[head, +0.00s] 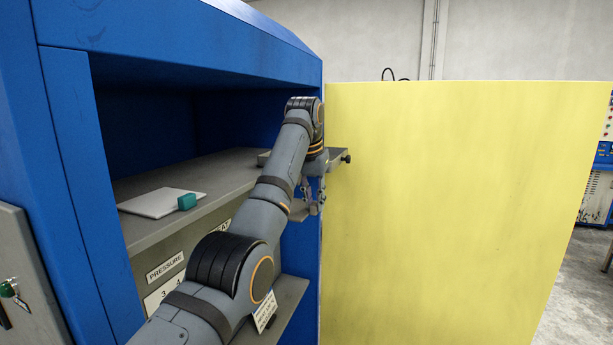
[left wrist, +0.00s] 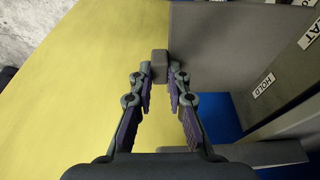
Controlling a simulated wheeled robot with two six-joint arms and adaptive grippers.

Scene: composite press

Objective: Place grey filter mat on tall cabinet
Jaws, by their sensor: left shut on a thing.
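My left gripper (left wrist: 160,84) is shut on a small grey block (left wrist: 160,65), seen between its fingertips in the left wrist view. The block adjoins a flat grey sheet (left wrist: 220,40), which looks like the grey filter mat. Whether the sheet rests on the shelf or is lifted is unclear. In the head view my left gripper (head: 315,205) is at the right end of the blue press opening, partly hidden by my arm. A large yellow flat face (head: 450,200) stands right beside it; I cannot tell whether this is the tall cabinet. My right gripper is not in view.
Labelled panels are below the shelf. Another blue machine (head: 597,185) stands at far right. Open floor (head: 570,295) lies before it.

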